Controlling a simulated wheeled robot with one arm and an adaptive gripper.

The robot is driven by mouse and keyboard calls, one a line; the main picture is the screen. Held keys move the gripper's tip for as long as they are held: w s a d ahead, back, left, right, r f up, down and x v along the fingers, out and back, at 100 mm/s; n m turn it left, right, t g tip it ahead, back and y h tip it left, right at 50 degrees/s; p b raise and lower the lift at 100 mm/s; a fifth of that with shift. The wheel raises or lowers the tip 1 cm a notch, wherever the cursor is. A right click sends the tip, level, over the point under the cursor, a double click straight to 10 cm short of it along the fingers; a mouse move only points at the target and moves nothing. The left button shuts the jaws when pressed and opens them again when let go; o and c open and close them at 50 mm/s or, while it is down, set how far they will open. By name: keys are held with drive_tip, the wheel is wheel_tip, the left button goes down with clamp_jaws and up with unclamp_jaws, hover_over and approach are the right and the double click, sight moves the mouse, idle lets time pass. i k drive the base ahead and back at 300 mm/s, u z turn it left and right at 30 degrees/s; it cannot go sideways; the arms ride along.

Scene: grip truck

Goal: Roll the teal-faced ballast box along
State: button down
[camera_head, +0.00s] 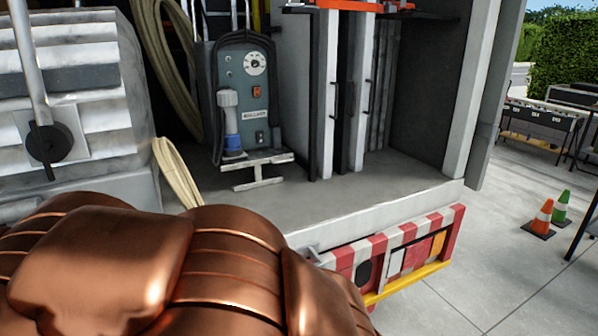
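The teal-faced ballast box (258,102) stands upright on the truck's grey load floor (320,195), left of the middle of the view. It has a dark frame, a white dial at the top, an orange switch and a "BALLAST" label. A grey and blue connector (231,125) sits at its front left. A pale T-shaped foot or bracket (257,170) shows at its base. Whether the box has wheels cannot be seen. My gripper is not in view, and nothing is seen touching the box.
Coiled beige cable (176,75) hangs left of the box. Upright grey panels (350,95) stand to its right. A red-and-white striped bumper (400,255) runs below the bed's edge. Orange (542,216) and green (562,206) cones stand on the paving at right. The lower left is blocked.

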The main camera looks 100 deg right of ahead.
sight(230, 56)
drive_tip(key=z, duration=2.45)
drive_tip(key=i, duration=0.9)
drive_tip(key=u, duration=0.35)
